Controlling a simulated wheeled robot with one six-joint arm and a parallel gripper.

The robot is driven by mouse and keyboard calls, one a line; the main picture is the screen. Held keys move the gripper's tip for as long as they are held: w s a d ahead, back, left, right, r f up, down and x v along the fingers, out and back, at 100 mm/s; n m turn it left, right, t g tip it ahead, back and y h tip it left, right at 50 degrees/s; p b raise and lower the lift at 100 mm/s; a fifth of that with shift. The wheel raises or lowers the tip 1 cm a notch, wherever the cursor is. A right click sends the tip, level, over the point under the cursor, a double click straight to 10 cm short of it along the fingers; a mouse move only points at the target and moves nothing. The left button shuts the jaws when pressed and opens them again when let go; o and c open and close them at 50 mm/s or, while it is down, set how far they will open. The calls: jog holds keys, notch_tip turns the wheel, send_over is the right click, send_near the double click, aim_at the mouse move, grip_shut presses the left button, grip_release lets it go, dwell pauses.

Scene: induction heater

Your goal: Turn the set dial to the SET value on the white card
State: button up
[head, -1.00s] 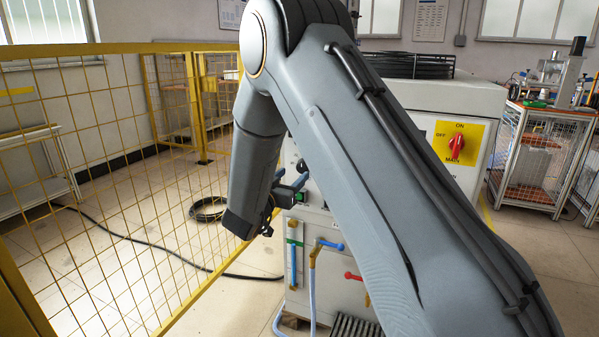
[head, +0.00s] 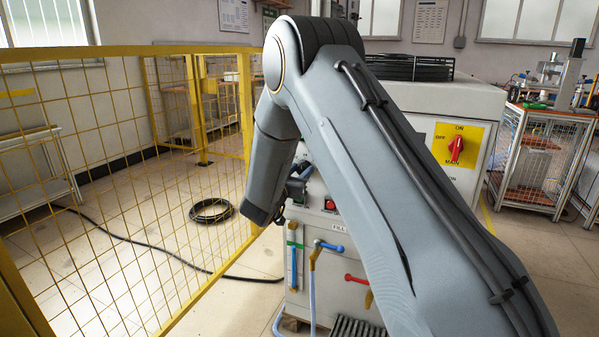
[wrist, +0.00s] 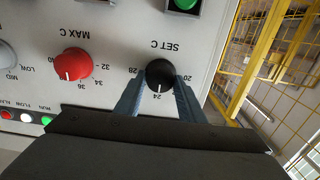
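The set dial (wrist: 160,71) is a black round knob on the pale panel, labelled SET C, in the wrist view. Its white mark points down in the picture, at about 24. The numbers 20 and 28 show at its sides. My gripper (wrist: 160,83) has its two blue-grey fingers on either side of the dial, with the tips close to its sides. I cannot tell whether they touch it. In the head view my arm hides the dial and most of the gripper. I do not see the white card in either current view.
A red MAX C dial (wrist: 73,65) sits beside the set dial, with a green button (wrist: 184,4) nearby and small lamps along the panel. Yellow mesh fencing (head: 125,150) stands left of the cabinet.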

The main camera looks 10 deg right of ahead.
jog(key=shift+c, duration=1)
jog(key=shift+m, duration=0.4)
jog(key=m+b, duration=0.1)
jog(key=m, duration=0.2)
jog(key=shift+m, duration=0.3)
jog(key=shift+m+b, duration=1.1)
jog(key=shift+m, duration=1.1)
jog(key=o, duration=1)
jog(key=shift+s, duration=0.1)
